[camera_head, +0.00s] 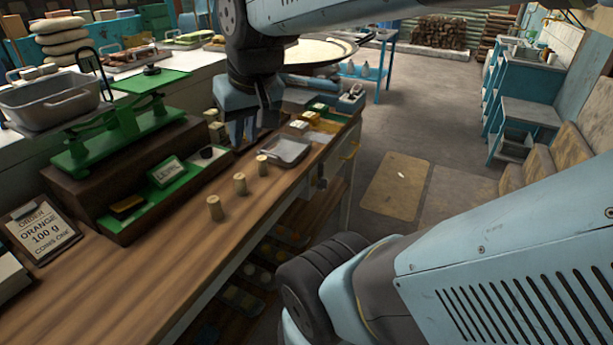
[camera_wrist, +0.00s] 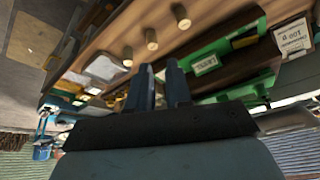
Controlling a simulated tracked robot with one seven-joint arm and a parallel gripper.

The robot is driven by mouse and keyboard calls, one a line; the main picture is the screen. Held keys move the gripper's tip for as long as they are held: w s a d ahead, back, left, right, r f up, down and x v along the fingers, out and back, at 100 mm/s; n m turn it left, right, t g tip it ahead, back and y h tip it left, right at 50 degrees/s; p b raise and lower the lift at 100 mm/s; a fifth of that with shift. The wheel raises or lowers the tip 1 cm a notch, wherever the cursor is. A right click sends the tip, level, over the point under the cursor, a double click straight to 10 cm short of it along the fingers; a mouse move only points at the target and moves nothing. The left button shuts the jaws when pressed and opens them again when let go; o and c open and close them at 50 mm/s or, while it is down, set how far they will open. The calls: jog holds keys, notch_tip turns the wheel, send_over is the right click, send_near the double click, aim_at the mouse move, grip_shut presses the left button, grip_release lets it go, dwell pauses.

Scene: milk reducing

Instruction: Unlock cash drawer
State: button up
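My gripper (camera_head: 238,135) points down over the counter, by the box's right end, in the head view. In the wrist view its two fingers (camera_wrist: 159,68) are apart, with nothing seen between them. What lies directly below the fingertips is partly hidden by my arm in the head view.
A green balance scale (camera_head: 112,135) with a grey pan (camera_head: 50,98) stands on the box. Wooden cylinders (camera_head: 240,184) and a grey metal tray (camera_head: 290,151) sit near the counter edge. An order card (camera_head: 41,231) stands left. Open floor (camera_head: 440,130) lies right.

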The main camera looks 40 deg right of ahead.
jog(key=w+d+f+m+g+y, duration=0.35)
jog(key=w+d+f+m, duration=0.2)
jog(key=d+f, duration=0.2)
jog(key=m+t+y, duration=0.3)
jog(key=m+t, duration=1.3)
jog(key=m, duration=0.9)
send_near(322, 183)
jog(key=x, duration=0.7)
jog(key=shift+w, duration=0.4)
jog(key=shift+r+g, duration=0.1)
jog(key=shift+g, duration=0.15)
jog(key=shift+d, duration=0.1)
grip_shut()
